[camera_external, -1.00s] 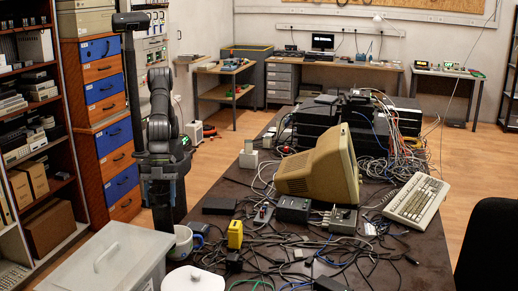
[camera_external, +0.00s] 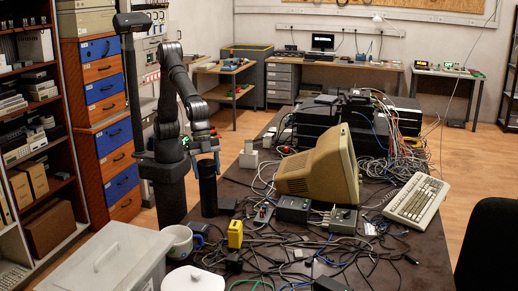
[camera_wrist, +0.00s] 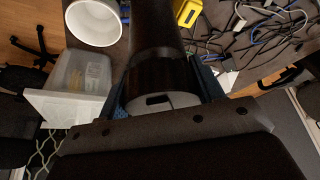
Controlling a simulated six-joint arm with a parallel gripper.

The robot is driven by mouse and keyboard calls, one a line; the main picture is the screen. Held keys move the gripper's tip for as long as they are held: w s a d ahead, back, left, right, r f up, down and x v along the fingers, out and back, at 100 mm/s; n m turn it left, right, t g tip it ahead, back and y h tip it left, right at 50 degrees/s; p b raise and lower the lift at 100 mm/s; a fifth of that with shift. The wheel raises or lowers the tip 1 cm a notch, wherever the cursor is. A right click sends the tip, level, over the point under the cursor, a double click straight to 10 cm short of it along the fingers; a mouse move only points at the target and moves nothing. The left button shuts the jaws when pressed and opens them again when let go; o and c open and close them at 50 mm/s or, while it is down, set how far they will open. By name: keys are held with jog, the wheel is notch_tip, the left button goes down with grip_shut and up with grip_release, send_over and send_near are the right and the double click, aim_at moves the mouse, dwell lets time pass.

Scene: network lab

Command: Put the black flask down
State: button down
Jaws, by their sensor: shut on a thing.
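The black flask (camera_external: 208,190) hangs upright below my gripper (camera_external: 206,158) at the left side of the dark table. My gripper is shut on its upper part. The flask's lower end is at or close above the tabletop; I cannot tell whether it touches. In the wrist view the flask (camera_wrist: 160,75) runs up the middle of the picture, with its grey-topped end between the two blue fingers of my gripper (camera_wrist: 165,92). Its far end is cut off by the top edge there.
A yellow block (camera_external: 235,234) is to the right, among tangled cables.

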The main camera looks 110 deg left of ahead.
jog(key=w+a+f, duration=0.9)
jog(key=w+f, duration=0.1)
jog(key=f, duration=0.1)
jog(key=shift+w+n, duration=0.25)
jog(key=shift+n, duration=0.15)
jog(key=shift+a+f, duration=0.1)
jog(key=shift+f, duration=0.1)
jog(key=shift+c, duration=1.9)
grip_release()
jog(key=shift+f, duration=0.1)
jog(key=v, duration=1.2)
jog(key=shift+s, duration=0.15)
